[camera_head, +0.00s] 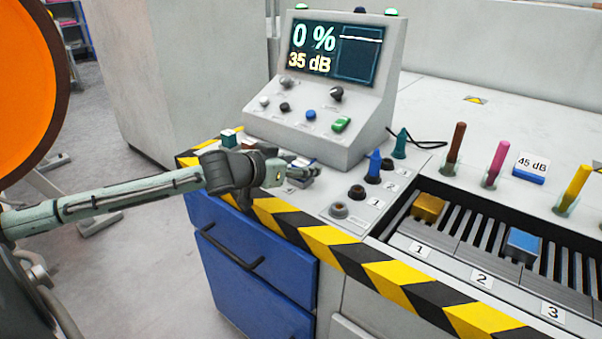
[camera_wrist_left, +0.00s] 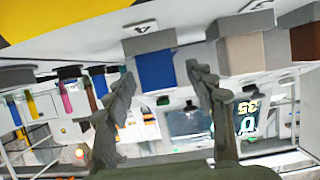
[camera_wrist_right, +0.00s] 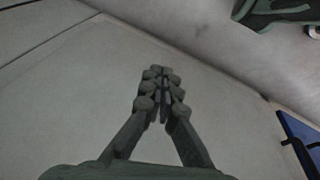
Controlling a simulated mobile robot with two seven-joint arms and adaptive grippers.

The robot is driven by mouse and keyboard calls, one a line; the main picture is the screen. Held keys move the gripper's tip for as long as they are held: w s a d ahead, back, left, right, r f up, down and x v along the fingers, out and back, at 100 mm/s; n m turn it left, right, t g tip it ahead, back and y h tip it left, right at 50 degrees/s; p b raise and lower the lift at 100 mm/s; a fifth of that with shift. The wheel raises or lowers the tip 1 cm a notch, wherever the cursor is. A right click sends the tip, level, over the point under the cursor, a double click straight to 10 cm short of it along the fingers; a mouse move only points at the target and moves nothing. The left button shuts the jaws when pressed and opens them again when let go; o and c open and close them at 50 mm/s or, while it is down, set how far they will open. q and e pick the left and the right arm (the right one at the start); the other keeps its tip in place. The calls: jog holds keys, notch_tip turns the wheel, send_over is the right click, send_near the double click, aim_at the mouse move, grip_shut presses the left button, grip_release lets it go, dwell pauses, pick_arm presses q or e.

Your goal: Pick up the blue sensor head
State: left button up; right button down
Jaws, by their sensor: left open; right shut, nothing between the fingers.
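In the left wrist view a blue block (camera_wrist_left: 155,70) with a grey labelled end appears between the spread fingertips of my left gripper (camera_wrist_left: 160,78); contact cannot be judged. In the head view my left gripper (camera_head: 285,174) is open, low over the panel's left end, beside a small grey-blue block (camera_head: 304,181) partly hidden by the fingers. Another blue block (camera_head: 522,246) sits in the slotted tray by label 3. My right gripper (camera_wrist_right: 160,80) is shut and empty, seen only in the right wrist view.
The display console (camera_head: 325,85) stands just behind my left gripper. A blue pointed piece (camera_head: 373,167) and a teal one (camera_head: 400,144) stand upright on the panel. A gold block (camera_head: 429,207) sits in the tray. Tan (camera_wrist_left: 243,54) and brown (camera_wrist_left: 305,42) blocks neighbour the blue one.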

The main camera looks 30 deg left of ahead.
pick_arm(q)
jog(key=shift+w+f, duration=0.1)
jog(key=shift+w, duration=0.05)
jog(key=c, duration=1.2)
grip_shut()
